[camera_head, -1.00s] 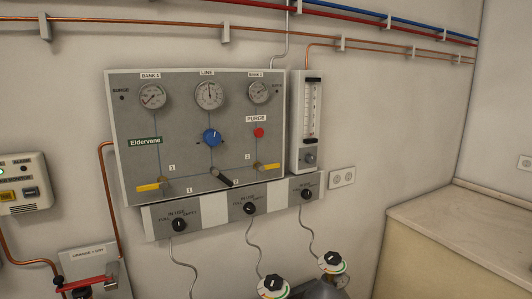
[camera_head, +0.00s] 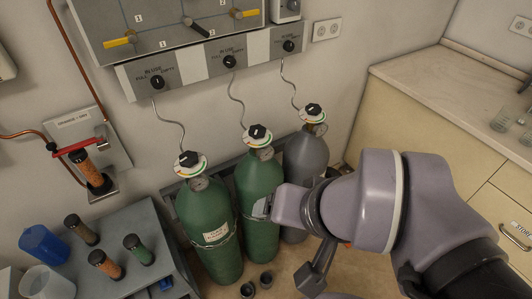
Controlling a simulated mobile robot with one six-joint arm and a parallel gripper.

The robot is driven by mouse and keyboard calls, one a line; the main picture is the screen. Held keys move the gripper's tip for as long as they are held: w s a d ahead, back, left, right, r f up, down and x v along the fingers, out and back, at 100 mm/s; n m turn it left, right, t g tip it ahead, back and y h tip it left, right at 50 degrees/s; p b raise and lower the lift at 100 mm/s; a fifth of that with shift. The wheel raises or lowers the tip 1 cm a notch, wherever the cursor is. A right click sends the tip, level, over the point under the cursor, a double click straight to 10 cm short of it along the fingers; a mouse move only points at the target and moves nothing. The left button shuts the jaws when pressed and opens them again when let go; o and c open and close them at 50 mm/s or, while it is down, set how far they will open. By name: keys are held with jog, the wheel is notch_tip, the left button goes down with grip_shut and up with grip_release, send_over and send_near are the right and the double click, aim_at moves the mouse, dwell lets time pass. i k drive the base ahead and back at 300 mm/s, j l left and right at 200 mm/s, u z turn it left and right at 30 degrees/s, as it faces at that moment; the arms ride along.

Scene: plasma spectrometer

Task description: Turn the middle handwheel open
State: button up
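Three gas cylinders stand in a row against the wall, each with a black handwheel over a white dial ring with coloured marks. The middle handwheel (camera_head: 257,132) tops a green cylinder (camera_head: 259,190). The left handwheel (camera_head: 189,159) tops another green cylinder (camera_head: 208,220), and the right handwheel (camera_head: 313,109) tops a grey one (camera_head: 305,160). My gripper (camera_head: 264,207) is in front of the middle cylinder's body, well below its handwheel and apart from it. The fingers are small and partly hidden, so I cannot tell their opening.
A grey panel (camera_head: 165,38) with three black selector knobs hangs above the cylinders, with thin hoses down to them. A rack (camera_head: 130,225) with a blue cup (camera_head: 43,245) and several small jars stands left. A beige counter (camera_head: 430,80) is at the right.

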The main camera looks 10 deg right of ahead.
aim_at(257, 131)
jog(key=i+j+z, duration=0.1)
jog(key=j+z, duration=0.2)
jog(key=j, duration=0.6)
jog(key=j+z, duration=0.3)
jog(key=j, duration=0.55)
jog(key=i+l+u, duration=0.1)
jog(key=i+l, duration=0.15)
jog(key=i, duration=0.2)
